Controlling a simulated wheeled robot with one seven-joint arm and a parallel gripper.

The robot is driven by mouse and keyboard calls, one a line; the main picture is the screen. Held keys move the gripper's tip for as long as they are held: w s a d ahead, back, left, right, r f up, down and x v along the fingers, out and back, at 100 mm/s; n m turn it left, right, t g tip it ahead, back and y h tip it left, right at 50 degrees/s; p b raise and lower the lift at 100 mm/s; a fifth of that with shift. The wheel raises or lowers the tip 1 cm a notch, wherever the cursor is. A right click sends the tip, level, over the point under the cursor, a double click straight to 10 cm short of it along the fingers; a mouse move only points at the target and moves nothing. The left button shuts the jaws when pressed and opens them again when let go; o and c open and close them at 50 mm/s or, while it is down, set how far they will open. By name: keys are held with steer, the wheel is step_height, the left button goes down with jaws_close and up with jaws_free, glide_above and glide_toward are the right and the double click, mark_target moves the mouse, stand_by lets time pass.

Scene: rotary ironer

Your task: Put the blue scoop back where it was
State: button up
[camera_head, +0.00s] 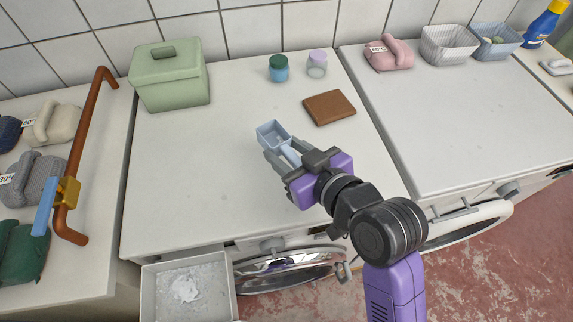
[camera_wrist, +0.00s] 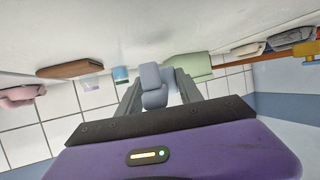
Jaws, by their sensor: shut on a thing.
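The blue scoop (camera_head: 273,136) is a pale blue square cup with a short handle. My gripper (camera_head: 283,160) is shut on the scoop's handle, with the cup sticking out past the fingertips over the middle white machine top. In the wrist view the scoop (camera_wrist: 152,84) shows between the two fingers of my gripper (camera_wrist: 160,92). I cannot tell how high the scoop is above the surface. An open drawer (camera_head: 190,290) with white powder in it sticks out at the front left of the machine.
A green lidded box (camera_head: 170,82), a teal jar (camera_head: 278,70), a lilac-lidded jar (camera_head: 317,66) and a brown board (camera_head: 329,108) stand on the middle top (camera_head: 210,180). A rust-brown pipe (camera_head: 84,150) rises at left. Baskets (camera_head: 448,46) and a pink bundle (camera_head: 388,56) stand at back right.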

steer(key=shift+f, duration=2.75)
steer(key=shift+f, duration=0.2)
steer(key=o, duration=1.4)
steer(key=shift+c, duration=0.2)
steer(key=shift+r, duration=0.2)
steer(key=b+v, duration=0.1)
steer(key=v, duration=1.1)
steer(key=shift+b, duration=0.3)
